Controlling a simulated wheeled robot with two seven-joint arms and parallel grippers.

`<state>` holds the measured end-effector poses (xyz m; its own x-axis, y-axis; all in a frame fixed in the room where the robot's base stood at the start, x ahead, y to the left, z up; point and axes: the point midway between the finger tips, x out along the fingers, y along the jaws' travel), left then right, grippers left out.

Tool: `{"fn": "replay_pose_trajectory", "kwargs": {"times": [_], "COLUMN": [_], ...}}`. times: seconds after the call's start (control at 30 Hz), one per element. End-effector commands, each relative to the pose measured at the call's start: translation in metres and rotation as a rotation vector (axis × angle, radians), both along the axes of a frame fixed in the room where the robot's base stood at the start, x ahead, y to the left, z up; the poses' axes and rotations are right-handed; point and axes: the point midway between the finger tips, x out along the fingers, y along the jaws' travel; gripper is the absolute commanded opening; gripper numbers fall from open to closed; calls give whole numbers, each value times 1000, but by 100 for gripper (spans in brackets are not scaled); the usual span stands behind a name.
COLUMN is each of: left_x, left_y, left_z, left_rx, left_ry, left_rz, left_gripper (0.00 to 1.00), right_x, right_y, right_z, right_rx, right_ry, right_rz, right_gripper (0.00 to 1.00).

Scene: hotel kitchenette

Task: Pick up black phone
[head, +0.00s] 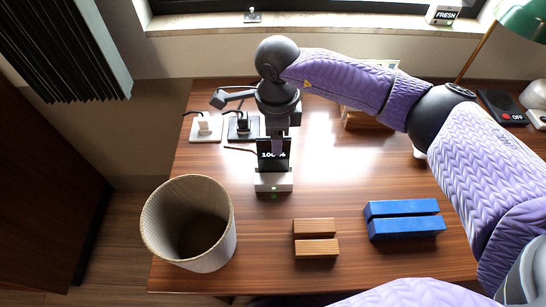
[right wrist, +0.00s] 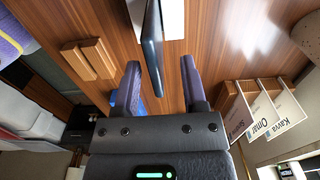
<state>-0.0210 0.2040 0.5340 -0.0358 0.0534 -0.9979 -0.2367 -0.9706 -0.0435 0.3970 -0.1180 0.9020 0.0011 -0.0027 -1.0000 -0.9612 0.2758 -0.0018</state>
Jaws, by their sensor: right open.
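The black phone (head: 266,160) stands upright in a white dock (head: 273,183) near the middle of the table, its screen lit with a charge reading. My right gripper (head: 277,137) is over the phone from above and hides part of it. In the right wrist view the phone (right wrist: 153,45) shows edge-on, with its near end between the two open fingers of my right gripper (right wrist: 160,80). A gap shows on each side, so the fingers do not appear to grip it. My left gripper is not in view.
A woven bin (head: 160,222) stands at the table's left front. A slotted wooden block (head: 316,247) and a slotted blue block (head: 405,225) lie in front. Cards (right wrist: 265,125) stand in a wooden holder.

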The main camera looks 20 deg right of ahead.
Motion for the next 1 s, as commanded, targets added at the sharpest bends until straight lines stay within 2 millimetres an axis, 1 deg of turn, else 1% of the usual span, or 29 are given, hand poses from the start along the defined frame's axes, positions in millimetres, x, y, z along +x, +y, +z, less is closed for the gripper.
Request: {"fn": "replay_pose_trajectory", "kwargs": {"times": [0.03, 0.1, 0.17, 0.37, 0.4, 0.47, 0.5, 0.57, 0.6, 0.63, 1.0], "left_x": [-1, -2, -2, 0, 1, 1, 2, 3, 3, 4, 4], "left_y": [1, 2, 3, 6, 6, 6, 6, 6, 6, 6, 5], "left_z": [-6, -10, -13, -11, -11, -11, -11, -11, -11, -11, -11], "left_rx": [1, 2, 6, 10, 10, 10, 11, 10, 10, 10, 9], "left_ry": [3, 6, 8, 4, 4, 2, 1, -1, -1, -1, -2], "left_rz": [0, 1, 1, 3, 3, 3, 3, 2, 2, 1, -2], "left_gripper": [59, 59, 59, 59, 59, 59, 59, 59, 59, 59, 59], "right_x": [-2, -2, -2, -2, -2, -2, -2, -2, -2, -2, -2], "right_y": [4, 6, 6, 6, 6, 6, 6, 6, 6, 6, 6], "right_z": [-13, -28, -37, -36, -36, -36, -36, -35, -35, -35, -35], "right_rx": [0, 0, 0, 2, 2, 2, 2, 2, 2, 2, 3], "right_ry": [5, 5, 5, 1, 1, 1, 1, 1, 1, 1, 1], "right_rz": [1, -1, 0, 0, 0, 0, 0, 0, 0, 0, 0], "right_gripper": [54, 54, 54, 54, 46, 33, 25, 12, 4, 0, 0]}}
